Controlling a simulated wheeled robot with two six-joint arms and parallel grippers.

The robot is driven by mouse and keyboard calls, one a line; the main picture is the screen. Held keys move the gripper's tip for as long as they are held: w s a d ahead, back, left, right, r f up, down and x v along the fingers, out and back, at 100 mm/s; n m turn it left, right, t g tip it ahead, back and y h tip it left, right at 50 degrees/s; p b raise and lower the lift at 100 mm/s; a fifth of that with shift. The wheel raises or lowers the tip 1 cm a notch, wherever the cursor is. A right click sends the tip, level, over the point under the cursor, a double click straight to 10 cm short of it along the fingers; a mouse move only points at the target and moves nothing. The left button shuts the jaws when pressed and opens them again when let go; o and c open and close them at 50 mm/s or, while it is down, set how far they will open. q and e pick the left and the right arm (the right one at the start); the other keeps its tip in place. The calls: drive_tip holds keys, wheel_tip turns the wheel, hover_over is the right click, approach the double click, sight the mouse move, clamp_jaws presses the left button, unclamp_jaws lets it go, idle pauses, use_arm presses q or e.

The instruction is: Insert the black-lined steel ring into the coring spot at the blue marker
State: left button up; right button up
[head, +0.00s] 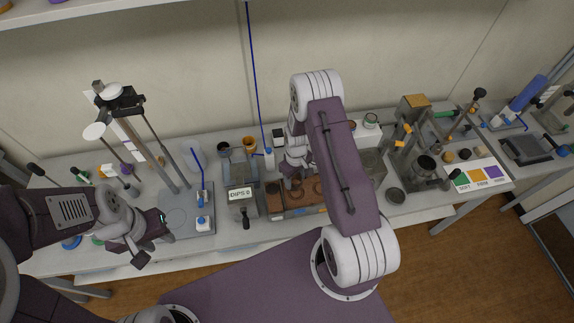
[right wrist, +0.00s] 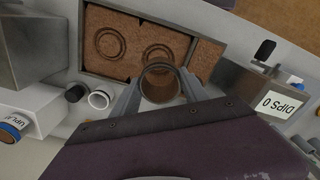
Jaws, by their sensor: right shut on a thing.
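In the right wrist view, my right gripper (right wrist: 160,90) is shut on a steel ring (right wrist: 144,73), with a finger on each side. Brown soil shows through the ring; its lining is hard to make out. The ring is over or close to the near edge of a soil tray (right wrist: 140,77); its height is unclear. Two circular marks show in the soil, one at left (right wrist: 110,43) and one in the middle (right wrist: 158,55). In the head view, my right arm partly covers the soil tray (head: 292,212). My left gripper (head: 152,238) appears open and empty, at left.
The "DIPS 0" counter box (head: 240,196) stands left of the tray, near a stand with a grey base (head: 188,222). A dark cylinder device (head: 424,168) and colour sorting card (head: 478,176) are at right. A black knob (right wrist: 264,52) rises beside the tray in the wrist view.

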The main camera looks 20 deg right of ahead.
sight(296, 187)
drive_tip(key=shift+s+d+f, duration=0.2)
drive_tip(key=shift+s+d, duration=0.1)
drive_tip(key=shift+s, duration=0.1)
use_arm(q)
drive_tip(key=shift+w+d+r, duration=0.1)
drive_tip(key=shift+d+r, duration=0.05)
drive_tip(key=shift+r, duration=0.25)
use_arm(e)
drive_tip(key=shift+f, duration=0.1)
